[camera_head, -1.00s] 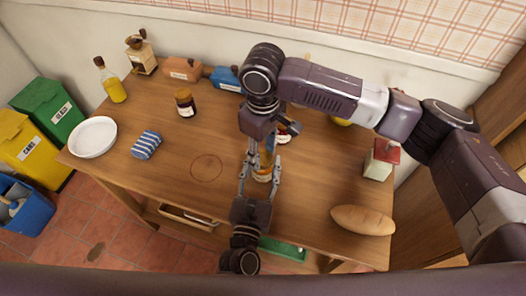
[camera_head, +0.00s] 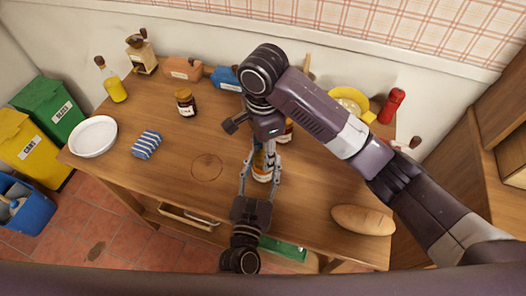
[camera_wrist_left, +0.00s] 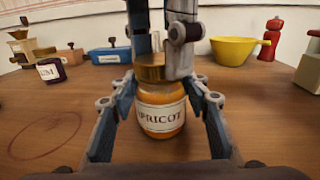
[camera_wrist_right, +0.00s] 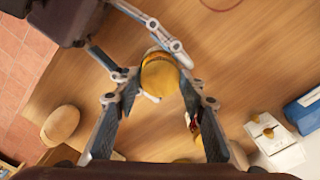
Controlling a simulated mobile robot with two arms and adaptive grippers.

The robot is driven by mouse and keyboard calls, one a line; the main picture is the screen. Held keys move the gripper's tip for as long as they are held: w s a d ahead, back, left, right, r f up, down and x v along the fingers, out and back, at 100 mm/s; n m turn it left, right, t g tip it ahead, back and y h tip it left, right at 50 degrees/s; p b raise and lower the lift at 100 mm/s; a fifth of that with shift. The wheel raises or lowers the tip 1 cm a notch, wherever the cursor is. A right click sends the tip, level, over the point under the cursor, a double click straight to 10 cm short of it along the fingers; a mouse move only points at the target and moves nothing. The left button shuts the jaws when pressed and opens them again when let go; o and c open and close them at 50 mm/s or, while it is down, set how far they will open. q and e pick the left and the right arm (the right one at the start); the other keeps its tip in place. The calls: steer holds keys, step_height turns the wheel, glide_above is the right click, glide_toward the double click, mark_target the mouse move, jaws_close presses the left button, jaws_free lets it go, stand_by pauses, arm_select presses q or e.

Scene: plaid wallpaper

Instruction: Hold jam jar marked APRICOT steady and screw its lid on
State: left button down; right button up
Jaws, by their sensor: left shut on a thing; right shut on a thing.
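The APRICOT jam jar (camera_wrist_left: 160,118) stands upright on the table, its label facing the left wrist camera. My left gripper (camera_head: 260,180) is shut on the jar's sides, low down. The gold lid (camera_wrist_left: 150,69) sits on the jar's mouth; I cannot tell how tightly it is seated. My right gripper (camera_wrist_left: 163,55) comes down from above, its fingers shut on the lid. In the right wrist view the round lid (camera_wrist_right: 160,75) shows between its fingertips. In the head view my right arm and wrist hide most of the lid and jar.
A dark jam jar (camera_head: 185,102) and striped cloth (camera_head: 146,145) stand to the left, a bread loaf (camera_head: 363,220) to the right. A yellow pan (camera_head: 350,98) and red mill (camera_head: 391,105) are at the back right. The tabletop around the ring mark (camera_head: 207,167) is clear.

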steer(key=o, duration=0.8)
step_height(320, 180, up, 12)
steer(key=shift+r, duration=0.1)
stand_by(0.3)
arm_select(q)
steer(key=c, duration=1)
jaws_free()
steer(key=s, duration=0.4)
steer(key=s+a, duration=0.1)
steer(key=s, duration=0.3)
steer(key=s+a, duration=0.1)
steer(key=s, duration=0.2)
steer(key=shift+s+a, duration=0.2)
steer(key=shift+s, duration=0.2)
